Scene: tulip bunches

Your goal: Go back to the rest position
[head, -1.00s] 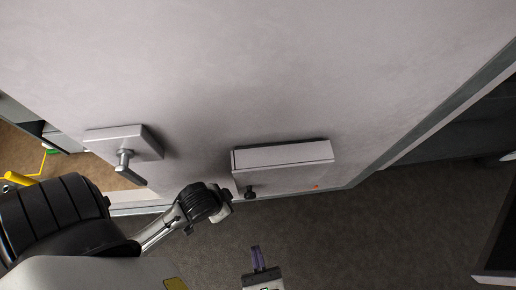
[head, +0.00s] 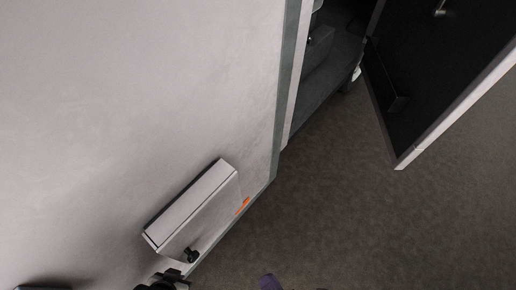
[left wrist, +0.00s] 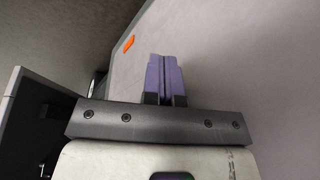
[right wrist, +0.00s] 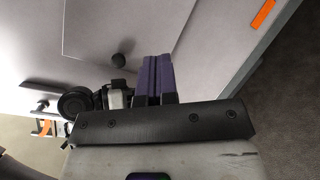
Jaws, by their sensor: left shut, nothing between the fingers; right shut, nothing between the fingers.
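My left gripper (left wrist: 165,60) shows in the left wrist view, its two purple fingers pressed together with nothing between them. The pale wall is ahead and to its right. My right gripper (right wrist: 152,62) shows in the right wrist view, also shut and empty, with the pale wall beyond it. In the head view one purple fingertip shows at the bottom edge, over the floor; I cannot tell which gripper it belongs to. The rest of both grippers is out of the head view.
A pale wall panel (head: 130,90) fills the left. A box (head: 195,205) with a black knob (head: 192,255) is fixed low on it, beside an orange mark (head: 242,205). A dark open door (head: 430,75) stands at the upper right. The grey-brown floor (head: 340,220) is clear.

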